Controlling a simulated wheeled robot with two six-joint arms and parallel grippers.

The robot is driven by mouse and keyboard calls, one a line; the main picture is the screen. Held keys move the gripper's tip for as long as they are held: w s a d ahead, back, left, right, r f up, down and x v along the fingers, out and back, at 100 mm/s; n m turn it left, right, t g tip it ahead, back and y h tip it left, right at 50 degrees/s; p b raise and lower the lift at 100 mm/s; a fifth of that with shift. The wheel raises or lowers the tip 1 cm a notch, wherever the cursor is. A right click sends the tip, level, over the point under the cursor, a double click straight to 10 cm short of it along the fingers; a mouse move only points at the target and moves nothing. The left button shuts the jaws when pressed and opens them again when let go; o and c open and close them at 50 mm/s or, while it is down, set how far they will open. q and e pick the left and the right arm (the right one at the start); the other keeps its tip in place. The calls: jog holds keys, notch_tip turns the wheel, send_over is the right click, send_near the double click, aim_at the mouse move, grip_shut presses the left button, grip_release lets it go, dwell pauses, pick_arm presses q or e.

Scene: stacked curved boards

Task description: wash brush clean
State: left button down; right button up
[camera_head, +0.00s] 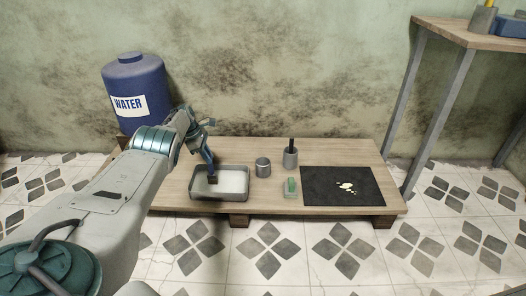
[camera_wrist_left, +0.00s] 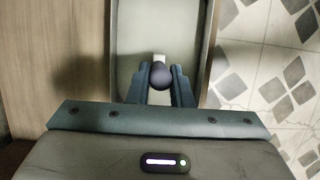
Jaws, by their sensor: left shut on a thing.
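My left gripper (camera_head: 207,148) comes in from the left and points down over the left part of a shallow grey tray (camera_head: 222,199). It is shut on a brush (camera_head: 213,180), whose dark lower end is at the tray's pale inside; whether it touches the bottom cannot be told. In the left wrist view the fingers (camera_wrist_left: 160,88) close around the brush's handle, and its dark round end (camera_wrist_left: 160,75) faces the camera. The tray (camera_wrist_left: 207,55) lies beyond the fingers there. My right gripper is not in view.
On the low wooden platform (camera_head: 270,205) stand a metal can (camera_head: 263,167), a cup (camera_head: 290,159) with a dark stick, a green sponge-like block (camera_head: 291,186) and a black mat (camera_head: 340,195) with pale yellow spots. A blue water barrel (camera_head: 137,80) stands behind left; a tall table (camera_head: 465,32) stands right.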

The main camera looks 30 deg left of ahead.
pick_arm(q)
jog(key=shift+w+d+p, duration=1.2)
jog(key=shift+w+d, duration=1.15)
jog(key=shift+d, duration=1.5)
jog(key=shift+s+a+b, duration=0.45)
jog(key=shift+s+a, duration=0.35)
jog(key=shift+a, duration=0.5)
jog(key=shift+s+a+b, duration=0.4)
jog(key=shift+s+a, duration=0.4)
jog(key=shift+a, duration=0.5)
jog(key=shift+s+a+b, duration=0.45)
jog(key=shift+s+a, duration=0.35)
jog(key=shift+a, duration=0.5)
jog(key=shift+s+a+b, duration=0.4)
jog(key=shift+a, duration=0.2)
jog(key=shift+s+a+b, duration=0.35)
jog(key=shift+a+b, duration=0.05)
jog(key=shift+a, duration=0.2)
